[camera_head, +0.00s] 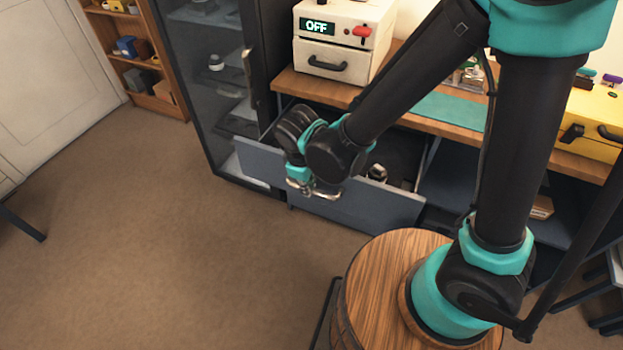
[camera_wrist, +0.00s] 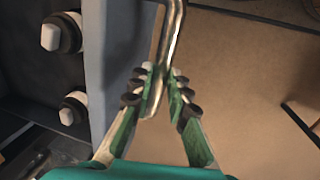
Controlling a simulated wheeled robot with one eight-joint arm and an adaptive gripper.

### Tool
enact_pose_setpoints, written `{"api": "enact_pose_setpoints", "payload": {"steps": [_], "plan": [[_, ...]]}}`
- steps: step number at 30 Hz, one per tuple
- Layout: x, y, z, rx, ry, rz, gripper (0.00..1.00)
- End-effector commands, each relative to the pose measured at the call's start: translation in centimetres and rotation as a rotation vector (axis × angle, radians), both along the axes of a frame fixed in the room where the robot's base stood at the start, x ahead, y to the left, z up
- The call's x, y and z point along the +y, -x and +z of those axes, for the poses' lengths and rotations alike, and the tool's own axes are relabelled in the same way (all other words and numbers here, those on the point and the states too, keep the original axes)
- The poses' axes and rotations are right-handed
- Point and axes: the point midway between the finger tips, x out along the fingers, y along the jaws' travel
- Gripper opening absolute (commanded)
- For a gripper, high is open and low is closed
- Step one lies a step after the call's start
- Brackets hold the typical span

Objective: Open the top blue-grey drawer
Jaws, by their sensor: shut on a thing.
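The top blue-grey drawer (camera_head: 380,204) is pulled out from under the wooden workbench, and its inside shows. Its front panel also shows in the wrist view (camera_wrist: 108,70), at the left. My gripper (camera_head: 314,190) is at the outer face of the drawer front. In the wrist view my gripper (camera_wrist: 164,100) has its green-lined fingers around the metal bar handle (camera_wrist: 171,40), shut on it. My arm hides part of the drawer front and of its inside in the head view.
Dark and metallic round parts (camera_wrist: 66,35) lie inside the drawer. A glass-fronted cabinet (camera_head: 215,90) stands left of the workbench (camera_head: 335,92). A white box with an OFF display (camera_head: 340,38) and a yellow case (camera_head: 597,110) stand on top. The brown floor before the drawer is clear.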

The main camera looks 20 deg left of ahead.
Motion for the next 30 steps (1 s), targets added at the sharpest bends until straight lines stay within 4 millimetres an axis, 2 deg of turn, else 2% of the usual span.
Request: {"api": "enact_pose_setpoints", "payload": {"steps": [10,11,16,25,30], "plan": [[0.0,0.1,0.0,0.000,0.000,0.000,0.00],[0.0,0.1,0.0,0.000,0.000,0.000,0.18],[0.0,0.1,0.0,0.000,0.000,0.000,0.38],[0.0,0.1,0.1,0.000,0.000,0.000,0.38],[0.1,0.3,1.0,0.000,0.000,0.001,0.38]]}}
